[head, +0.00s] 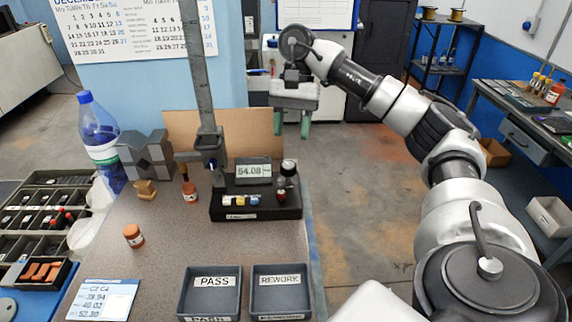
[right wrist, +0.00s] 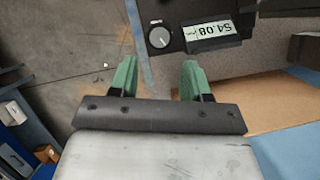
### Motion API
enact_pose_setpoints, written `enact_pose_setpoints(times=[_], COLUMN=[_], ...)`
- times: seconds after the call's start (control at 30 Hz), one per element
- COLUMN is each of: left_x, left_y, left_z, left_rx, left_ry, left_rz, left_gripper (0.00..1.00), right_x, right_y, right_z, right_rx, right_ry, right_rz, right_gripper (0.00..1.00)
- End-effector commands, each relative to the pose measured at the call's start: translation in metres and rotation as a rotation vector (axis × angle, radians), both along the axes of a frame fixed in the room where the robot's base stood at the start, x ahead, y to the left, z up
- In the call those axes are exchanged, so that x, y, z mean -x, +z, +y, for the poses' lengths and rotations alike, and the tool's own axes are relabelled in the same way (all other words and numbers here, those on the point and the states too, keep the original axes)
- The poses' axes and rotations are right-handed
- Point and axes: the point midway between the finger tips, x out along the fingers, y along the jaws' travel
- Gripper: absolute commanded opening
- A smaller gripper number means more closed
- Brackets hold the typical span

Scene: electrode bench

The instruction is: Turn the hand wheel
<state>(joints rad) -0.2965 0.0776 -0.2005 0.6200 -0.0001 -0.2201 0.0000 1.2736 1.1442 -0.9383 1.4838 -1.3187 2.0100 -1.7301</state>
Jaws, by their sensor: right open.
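The height gauge stands on the bench with a tall grey column (head: 200,85) and a black base (head: 240,205); its display (head: 254,171) reads 54.08. A round dark knob with a pale top (head: 288,167), seemingly the hand wheel, sits at the base's right end. It also shows in the right wrist view as a round dial (right wrist: 159,37), beyond the fingertips. My right gripper (head: 292,128) is open and empty, its green fingers pointing down, above and behind the knob and apart from it. It also shows in the right wrist view (right wrist: 160,70). My left gripper is out of view.
PASS (head: 209,309) and REWORK (head: 280,302) trays lie at the bench front. A blue-capped bottle (head: 98,130), grey blocks (head: 143,155) and small orange-brown jars (head: 133,236) stand left. A brown board (head: 240,125) stands behind the gauge. Open floor (head: 365,200) lies right of the bench.

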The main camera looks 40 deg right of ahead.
Motion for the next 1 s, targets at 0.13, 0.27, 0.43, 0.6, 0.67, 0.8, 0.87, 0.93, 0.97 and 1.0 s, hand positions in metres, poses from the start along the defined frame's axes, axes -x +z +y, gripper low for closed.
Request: enact_pose_setpoints(times=[0.13, 0.27, 0.43, 0.6, 0.67, 0.8, 0.87, 0.93, 0.97, 1.0], left_x=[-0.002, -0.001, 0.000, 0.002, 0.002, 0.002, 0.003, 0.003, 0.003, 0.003], left_y=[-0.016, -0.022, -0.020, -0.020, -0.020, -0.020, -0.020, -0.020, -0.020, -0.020], left_z=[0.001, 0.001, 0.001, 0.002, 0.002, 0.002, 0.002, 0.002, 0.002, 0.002], left_rx=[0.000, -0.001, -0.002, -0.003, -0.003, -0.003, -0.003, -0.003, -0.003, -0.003], left_ry=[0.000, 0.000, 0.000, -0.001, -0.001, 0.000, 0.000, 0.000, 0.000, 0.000], left_rz=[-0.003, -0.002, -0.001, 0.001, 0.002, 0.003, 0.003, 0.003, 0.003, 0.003], left_gripper=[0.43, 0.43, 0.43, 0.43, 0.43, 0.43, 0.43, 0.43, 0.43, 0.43], right_x=[0.006, 0.010, 0.014, 0.016, 0.016, 0.016, 0.016, 0.016, 0.016, 0.016], right_y=[-0.030, -0.045, -0.060, -0.067, -0.067, -0.067, -0.067, -0.067, -0.067, -0.067], right_z=[0.009, 0.015, 0.020, 0.023, 0.023, 0.023, 0.023, 0.023, 0.023, 0.023], right_rx=[-0.001, -0.001, 0.001, 0.000, 0.000, 0.001, 0.000, 0.000, 0.000, 0.000], right_ry=[0.002, 0.001, -0.002, -0.002, -0.002, -0.002, -0.002, -0.002, -0.002, -0.002], right_rz=[0.004, 0.003, 0.003, 0.001, 0.001, -0.001, 0.000, 0.001, 0.001, 0.001], right_gripper=[0.47, 0.47, 0.47, 0.47, 0.47, 0.47, 0.46, 0.35, 0.30, 0.24])
